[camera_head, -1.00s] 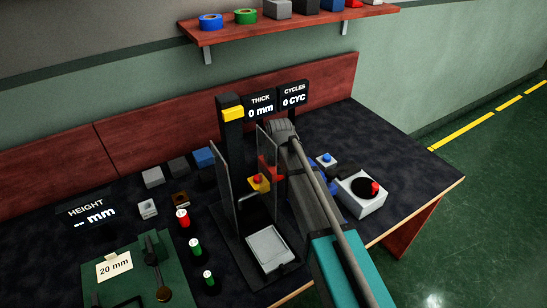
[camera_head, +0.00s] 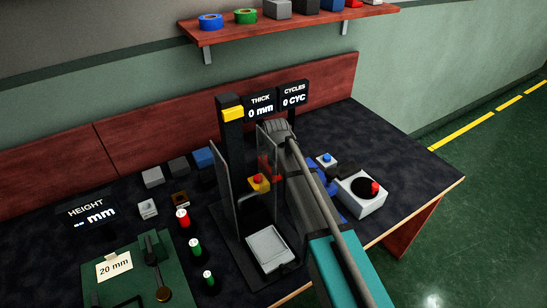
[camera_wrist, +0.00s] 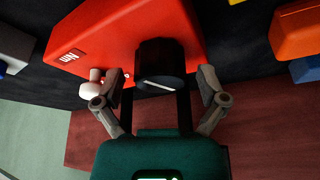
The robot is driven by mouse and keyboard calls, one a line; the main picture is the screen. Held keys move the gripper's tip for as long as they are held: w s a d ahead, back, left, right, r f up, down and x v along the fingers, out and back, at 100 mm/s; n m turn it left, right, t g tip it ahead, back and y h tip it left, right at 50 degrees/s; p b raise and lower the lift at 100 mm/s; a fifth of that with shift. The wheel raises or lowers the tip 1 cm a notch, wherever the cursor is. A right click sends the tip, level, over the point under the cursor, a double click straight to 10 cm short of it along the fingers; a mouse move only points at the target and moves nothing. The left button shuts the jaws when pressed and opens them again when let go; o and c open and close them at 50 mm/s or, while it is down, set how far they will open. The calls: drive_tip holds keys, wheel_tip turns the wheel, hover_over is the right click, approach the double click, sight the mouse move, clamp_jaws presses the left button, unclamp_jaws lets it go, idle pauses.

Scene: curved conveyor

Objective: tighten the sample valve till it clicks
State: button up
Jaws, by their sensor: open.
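A black round knob (camera_wrist: 160,62) with a white line across its face sits on a red block (camera_wrist: 110,40) in the wrist view; it appears to be the sample valve. My gripper (camera_wrist: 161,84) is open, with one finger on each side of the knob's near end. I cannot tell whether either finger touches it. A small white rounded part (camera_wrist: 92,88) of the block's side shows beside the left finger. In the head view my own arm hides the gripper and the knob; a bit of red (camera_head: 268,169) shows beside the arm.
A press stand with clear side panels (camera_head: 238,185) and a red button on yellow (camera_head: 258,182) stands left of my arm. A white box with a black dial (camera_head: 364,192) stands to the right. An orange block (camera_wrist: 298,30) lies right in the wrist view.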

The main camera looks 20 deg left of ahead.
drive_tip(key=shift+n, duration=0.6)
drive_tip(key=shift+n+g+y, duration=0.4)
drive_tip(key=shift+n+y, duration=0.3)
drive_tip(key=shift+n, duration=0.7)
drive_tip(key=p+v, duration=1.3)
drive_tip(key=v, duration=0.1)
drive_tip(key=s+d+f+m+g+h, duration=0.1)
drive_tip(key=s+d+m, duration=0.1)
drive_tip(key=d, duration=1)
drive_tip(key=s+d+f+m+h+b, duration=0.1)
drive_tip(key=s+d+m, duration=0.1)
drive_tip(key=d, duration=1.1)
drive_tip(key=shift+d+f+m+g, duration=0.2)
drive_tip(key=shift+d+m+g, duration=0.2)
drive_tip(key=shift+m, duration=0.2)
drive_tip(key=shift+s, duration=0.15)
drive_tip(key=s+d+m, duration=0.1)
drive_tip(key=s+d, duration=0.3)
drive_tip(key=d, duration=0.2)
drive_tip(key=s+d+m+g+h, duration=0.1)
drive_tip(key=s+d+m, duration=0.1)
drive_tip(key=s+d, duration=0.2)
drive_tip(key=d, duration=0.3)
drive_tip(key=shift+d+m+g, duration=0.3)
drive_tip(key=shift+s+f, duration=0.15)
